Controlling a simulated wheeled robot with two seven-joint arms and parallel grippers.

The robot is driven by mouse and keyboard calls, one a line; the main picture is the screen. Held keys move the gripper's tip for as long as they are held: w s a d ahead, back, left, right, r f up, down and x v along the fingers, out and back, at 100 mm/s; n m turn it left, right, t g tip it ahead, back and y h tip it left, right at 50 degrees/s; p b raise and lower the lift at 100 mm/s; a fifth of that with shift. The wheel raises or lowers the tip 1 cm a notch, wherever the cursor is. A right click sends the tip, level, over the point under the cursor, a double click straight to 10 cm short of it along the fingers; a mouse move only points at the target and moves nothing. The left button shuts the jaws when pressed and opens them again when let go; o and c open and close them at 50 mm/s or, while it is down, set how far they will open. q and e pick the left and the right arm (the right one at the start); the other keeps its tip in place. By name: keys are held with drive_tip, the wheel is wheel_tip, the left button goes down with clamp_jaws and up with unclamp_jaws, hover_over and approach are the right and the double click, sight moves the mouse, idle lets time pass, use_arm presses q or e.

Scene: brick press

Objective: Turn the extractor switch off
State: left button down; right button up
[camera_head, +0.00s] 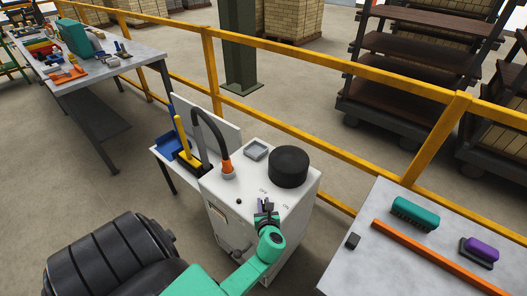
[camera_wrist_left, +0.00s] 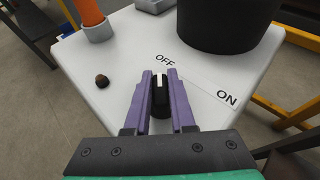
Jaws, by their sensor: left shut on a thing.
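The extractor switch is a black knob (camera_wrist_left: 160,100) with a white pointer mark on the white top of the extractor cabinet (camera_head: 240,190). In the left wrist view the mark points up toward the printed OFF label (camera_wrist_left: 165,61); the ON label (camera_wrist_left: 227,97) is to the right. My left gripper (camera_head: 265,206) is over the front of the cabinet top. In the wrist view its purple fingers (camera_wrist_left: 160,102) are on either side of the knob, shut on it. In the head view the knob is hidden by the gripper. My right gripper is not in view.
A black cylinder (camera_head: 288,166), an orange-ended hose (camera_head: 226,166) and a small grey tray (camera_head: 256,150) stand on the cabinet top. A small dark button (camera_wrist_left: 102,81) is left of the knob. A table (camera_head: 350,275) with brushes is at right; yellow railing (camera_head: 330,133) runs behind.

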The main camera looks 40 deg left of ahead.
use_arm(q)
drive_tip(key=c, duration=0.8)
unclamp_jaws()
drive_tip(key=shift+o, duration=0.2)
drive_tip(key=shift+s+d+r, duration=0.1)
drive_tip(key=shift+d, duration=0.05)
drive_tip(key=p+v, duration=0.1)
drive_tip(key=v, duration=0.1)
drive_tip(key=p+v, duration=0.3)
drive_tip(key=v, duration=0.1)
drive_tip(key=shift+r, duration=0.3)
drive_tip(key=p+v, duration=0.3)
drive_tip(key=v, duration=0.5)
drive_tip(key=shift+f, duration=0.35)
drive_tip(key=shift+d, duration=0.1)
